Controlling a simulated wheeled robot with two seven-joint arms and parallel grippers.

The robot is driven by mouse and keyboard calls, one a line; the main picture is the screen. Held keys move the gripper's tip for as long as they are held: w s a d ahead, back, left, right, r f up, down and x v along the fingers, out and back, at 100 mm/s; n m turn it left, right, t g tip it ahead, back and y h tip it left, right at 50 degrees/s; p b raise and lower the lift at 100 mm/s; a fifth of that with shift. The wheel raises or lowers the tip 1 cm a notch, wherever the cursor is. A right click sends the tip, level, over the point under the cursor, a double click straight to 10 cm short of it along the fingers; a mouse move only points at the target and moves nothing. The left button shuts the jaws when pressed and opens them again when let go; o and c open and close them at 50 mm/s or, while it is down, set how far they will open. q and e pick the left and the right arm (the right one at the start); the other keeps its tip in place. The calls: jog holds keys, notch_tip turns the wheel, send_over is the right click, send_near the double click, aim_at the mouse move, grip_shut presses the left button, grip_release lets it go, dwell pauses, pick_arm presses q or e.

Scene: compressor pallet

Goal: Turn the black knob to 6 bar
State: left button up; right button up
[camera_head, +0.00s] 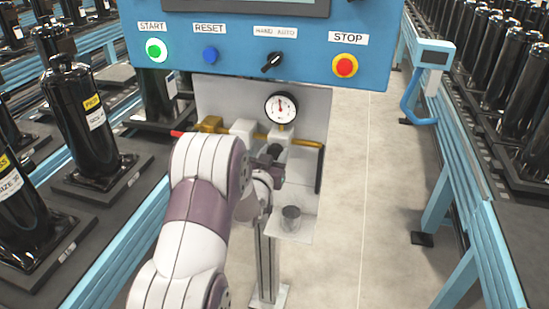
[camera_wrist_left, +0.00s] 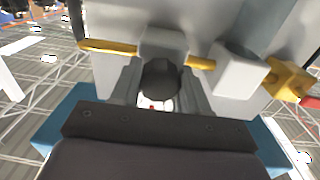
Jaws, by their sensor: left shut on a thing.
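The black knob (camera_wrist_left: 160,78) sits under a white regulator block (camera_wrist_left: 163,42) on the yellow pipe, between the grey fingers of my left gripper (camera_wrist_left: 160,92), which is shut on it. In the head view my left gripper (camera_head: 270,168) reaches up to the dark knob (camera_head: 275,151) below the gauge, and my wrist partly hides it. The round gauge (camera_head: 281,107) has a white face and a needle pointing roughly upward; its numbers are too small to read. My right gripper is not in view.
A blue control panel (camera_head: 220,72) with green, blue and red buttons and a black selector hangs above. A grey cup-like cylinder (camera_head: 291,218) stands on the ledge below right. Black compressors on conveyors flank both sides.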

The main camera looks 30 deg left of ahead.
pick_arm(q)
jog(key=m+b, duration=1)
jog(key=shift+a+f+b, duration=0.1)
jog(key=shift+f+b, duration=0.05)
jog(key=shift+b, duration=0.25)
jog(key=shift+r+m+b, duration=0.2)
jog(key=shift+m+b, duration=0.9)
jog(key=o, duration=1)
jog(key=shift+s, duration=0.1)
jog(key=shift+o, duration=0.2)
jog(key=shift+r, duration=0.1)
jog(key=v, duration=1.2)
jog(key=shift+s+r+b, duration=0.15)
jog(key=shift+s+b, duration=0.2)
